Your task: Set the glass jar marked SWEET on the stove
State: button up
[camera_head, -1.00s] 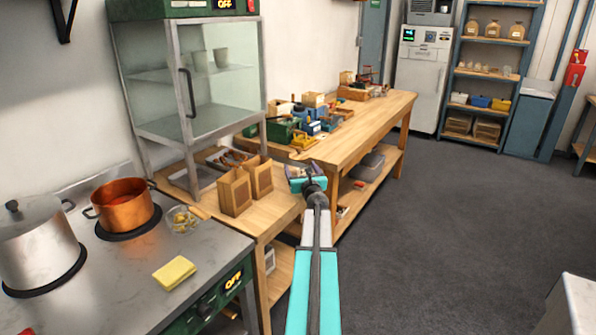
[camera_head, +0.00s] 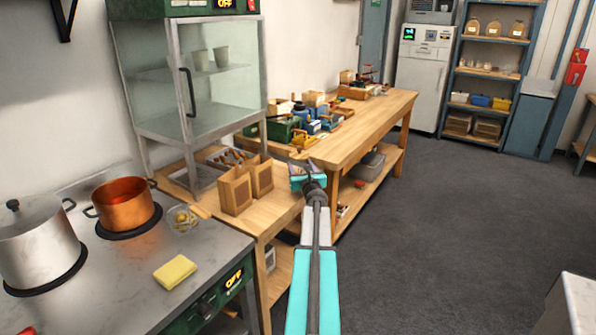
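The stove (camera_head: 128,272) is at the lower left, with a steel top and a green front reading OFF. A steel pot (camera_head: 38,250) and a copper pot (camera_head: 124,208) stand on its dark plates. Several labelled jars stand on the blue shelf's upper board at the far back right, including a left jar (camera_head: 471,27) and a right jar (camera_head: 517,29). Their labels are too small to read, so I cannot tell which says SWEET. My gripper (camera_head: 307,170) is near the wooden tables, right of the paper bags and far from the jars. Its opening is unclear.
A yellow sponge (camera_head: 175,271) and small glass bowl (camera_head: 181,218) lie on the stove top. Brown paper bags (camera_head: 236,190) stand beside a glass cabinet (camera_head: 190,80). A long wooden table (camera_head: 370,126) holds boxes and tools. The grey floor (camera_head: 450,240) at right is open.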

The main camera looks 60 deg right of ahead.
aim_at(301, 160)
jog(key=c, duration=0.5)
jog(key=shift+r, duration=0.1)
jog(key=shift+r+p, duration=0.4)
jog(key=shift+r, duration=1.25)
jog(key=v, duration=0.5)
jog(key=w+a+r+v, duration=0.1)
jog(key=v, duration=0.4)
jog(key=w+a+b+v, duration=0.1)
jog(key=v, duration=0.4)
jog(key=shift+s+a+r, duration=0.25)
jog(key=shift+r, duration=0.05)
